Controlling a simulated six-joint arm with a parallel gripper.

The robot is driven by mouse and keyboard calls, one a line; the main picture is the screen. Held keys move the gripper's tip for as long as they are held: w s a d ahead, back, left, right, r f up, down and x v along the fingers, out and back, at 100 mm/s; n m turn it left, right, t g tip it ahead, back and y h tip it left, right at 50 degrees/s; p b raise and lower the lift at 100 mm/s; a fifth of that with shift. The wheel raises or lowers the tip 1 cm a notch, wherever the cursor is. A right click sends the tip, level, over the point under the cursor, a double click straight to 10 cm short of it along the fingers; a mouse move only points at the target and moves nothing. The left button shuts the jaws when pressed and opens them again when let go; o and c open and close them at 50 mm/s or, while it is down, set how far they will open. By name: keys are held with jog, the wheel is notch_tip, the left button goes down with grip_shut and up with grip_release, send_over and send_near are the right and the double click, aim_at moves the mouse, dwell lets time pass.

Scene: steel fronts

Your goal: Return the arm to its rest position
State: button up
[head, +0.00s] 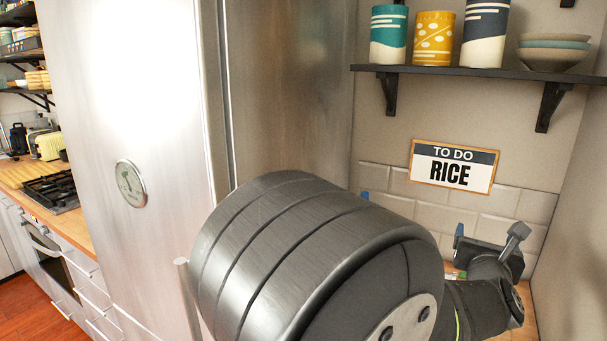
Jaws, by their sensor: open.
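My arm fills the lower middle of the head view, with a large dark grey rounded link closest to the camera. My gripper (487,243) shows small at the lower right, beyond that link, in front of the tiled wall. It is open, and I see nothing held in it. Part of the gripper and the surface below it are hidden by my arm.
A steel front (130,80) with a round dial (130,184) stands at left. A dark shelf (470,72) with canisters (434,38) and stacked bowls (553,52) hangs above a "TO DO RICE" sign (453,167). A side wall (580,190) closes the right. A stove (54,190) is far left.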

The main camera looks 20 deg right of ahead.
jog(key=w+a+r+m, duration=0.1)
jog(key=w+a+r, duration=0.6)
jog(key=a+r, duration=0.3)
jog(key=shift+s+a+f+n+t+y, duration=0.15)
jog(key=shift+a+f+n+t+y, duration=0.2)
jog(key=shift+f, duration=0.6)
jog(key=shift+s+a+f+n+t+y, duration=0.1)
jog(key=shift+s+a+f+t+y, duration=0.25)
jog(key=shift+f, duration=0.6)
jog(key=shift+w+a+f+n+t+y, duration=0.1)
jog(key=shift+f+n+t+y, duration=0.3)
jog(key=shift+f, duration=0.55)
